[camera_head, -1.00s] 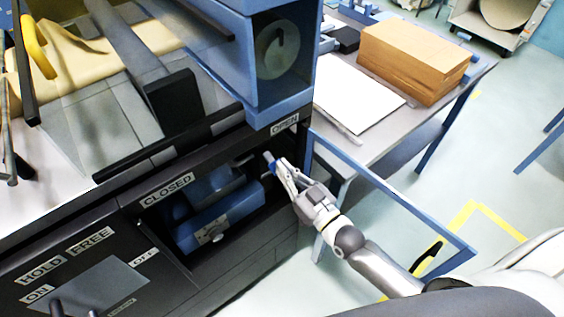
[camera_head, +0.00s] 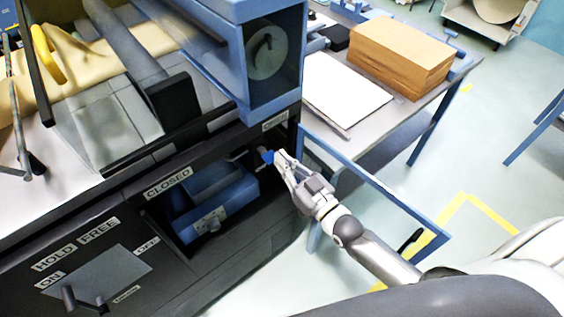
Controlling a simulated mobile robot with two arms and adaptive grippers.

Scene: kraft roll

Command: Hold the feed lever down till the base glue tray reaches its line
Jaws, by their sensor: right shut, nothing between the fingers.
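A small blue knob (camera_head: 267,156), perhaps the feed lever's end, shows at the bay's upper right. My right gripper (camera_head: 277,160) reaches in from the right, fingers shut, with its tips at or close to the knob. I cannot tell whether they touch it. The lever's arm is mostly hidden in the dark bay. My left gripper is out of view.
A blue-framed door (camera_head: 375,195) stands open right of the bay, close to my right arm. Behind it a grey table (camera_head: 425,110) holds a brown stack (camera_head: 400,55) and a white sheet (camera_head: 345,95). Handles (camera_head: 85,300) stick out at the lower left panel.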

